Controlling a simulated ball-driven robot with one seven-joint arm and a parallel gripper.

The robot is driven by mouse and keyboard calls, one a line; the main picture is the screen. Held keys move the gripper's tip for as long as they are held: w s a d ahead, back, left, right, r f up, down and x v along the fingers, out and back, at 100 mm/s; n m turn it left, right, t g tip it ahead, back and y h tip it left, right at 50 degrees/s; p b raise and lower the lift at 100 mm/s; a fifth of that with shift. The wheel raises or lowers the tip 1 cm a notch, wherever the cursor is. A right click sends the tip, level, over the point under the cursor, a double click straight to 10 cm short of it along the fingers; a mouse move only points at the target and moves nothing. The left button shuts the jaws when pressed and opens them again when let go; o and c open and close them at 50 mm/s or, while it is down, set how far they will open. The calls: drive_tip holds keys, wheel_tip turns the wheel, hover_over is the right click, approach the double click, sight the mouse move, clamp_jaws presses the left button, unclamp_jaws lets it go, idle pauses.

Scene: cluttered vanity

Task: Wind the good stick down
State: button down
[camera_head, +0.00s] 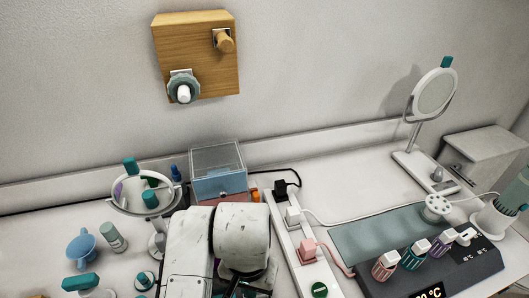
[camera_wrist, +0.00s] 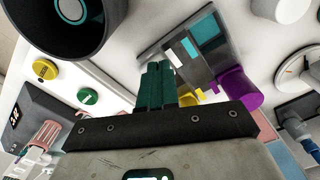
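My gripper (camera_wrist: 155,88) shows in the wrist view as two dark green fingers side by side, seemingly shut, with nothing clearly held. In the head view my arm covers the front middle and hides the gripper. No stick can be told for certain as the good one. In the wrist view a purple cylinder (camera_wrist: 238,88) lies right of the fingers, apart from them, by a grey tray (camera_wrist: 170,38) with teal and white blocks. A yellow piece (camera_wrist: 188,98) is partly hidden behind the gripper.
A round mirror (camera_head: 144,208), blue cup (camera_head: 82,247) and capped bottle (camera_head: 113,237) stand left. A clear-topped blue box (camera_head: 218,185) stands behind my arm. A white power strip (camera_head: 312,270), teal mat (camera_head: 375,240) and dark heater unit (camera_head: 465,265) fill the right. A standing mirror (camera_head: 433,95) is behind.

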drive_tip(key=shift+s+a, duration=0.25)
drive_tip(key=shift+s, duration=0.05)
wheel_tip(320, 180, up, 6)
drive_tip(key=p, duration=0.5)
idle(0.3)
